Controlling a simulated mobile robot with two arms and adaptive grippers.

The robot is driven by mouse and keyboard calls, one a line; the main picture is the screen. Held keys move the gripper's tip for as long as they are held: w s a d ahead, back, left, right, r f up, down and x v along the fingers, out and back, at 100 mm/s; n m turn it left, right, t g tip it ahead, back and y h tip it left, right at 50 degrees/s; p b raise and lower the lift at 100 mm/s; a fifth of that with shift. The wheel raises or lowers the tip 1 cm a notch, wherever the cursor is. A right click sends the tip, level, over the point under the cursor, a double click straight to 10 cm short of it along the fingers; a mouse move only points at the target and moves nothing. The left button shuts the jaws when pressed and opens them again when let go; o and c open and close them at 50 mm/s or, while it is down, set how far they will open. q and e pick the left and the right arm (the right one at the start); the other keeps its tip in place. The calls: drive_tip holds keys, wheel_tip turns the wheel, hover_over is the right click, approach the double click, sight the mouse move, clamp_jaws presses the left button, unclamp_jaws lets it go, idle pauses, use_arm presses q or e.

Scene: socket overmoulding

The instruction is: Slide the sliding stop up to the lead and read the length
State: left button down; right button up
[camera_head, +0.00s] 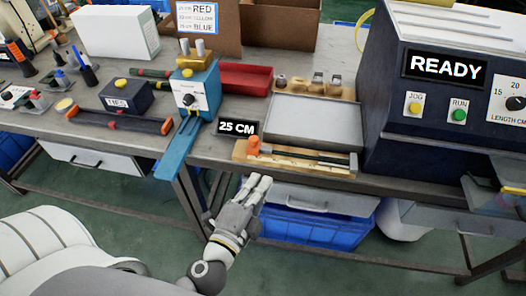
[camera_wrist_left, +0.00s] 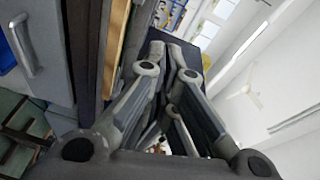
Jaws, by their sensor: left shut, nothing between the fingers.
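The wooden measuring board (camera_head: 283,159) lies along the front edge of the bench. An orange sliding stop (camera_head: 254,146) sits at its left end. A thin dark strip that may be the lead (camera_head: 318,156) lies along the board towards a grey end block (camera_head: 353,160); I cannot tell exactly where it ends. A small sign (camera_head: 237,128) behind the stop reads 25 CM. My left gripper (camera_head: 262,184) is shut and empty, in front of the bench edge just below the stop, apart from it. Its fingers (camera_wrist_left: 172,62) also show in the left wrist view. My right gripper is out of view.
A grey tray (camera_head: 312,141) lies behind the board. The dark machine (camera_head: 425,130) marked READY stands to the right. A blue device (camera_head: 193,92) with a dial and a red bin (camera_head: 245,79) stand to the left and behind. Blue crates (camera_head: 310,228) sit under the bench.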

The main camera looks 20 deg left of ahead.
sight(266, 151)
use_arm(q)
drive_tip(key=w+a+p, duration=0.1)
drive_tip(key=w, duration=0.2)
drive_tip(key=w+a+p, duration=0.1)
drive_tip(key=w+p, duration=0.1)
drive_tip(key=w, duration=0.2)
drive_tip(key=w+a+f+p, duration=0.1)
drive_tip(key=w, duration=0.2)
drive_tip(key=shift+w, duration=0.35)
drive_tip(key=shift+w+a, duration=0.1)
drive_tip(key=shift+a, duration=0.35)
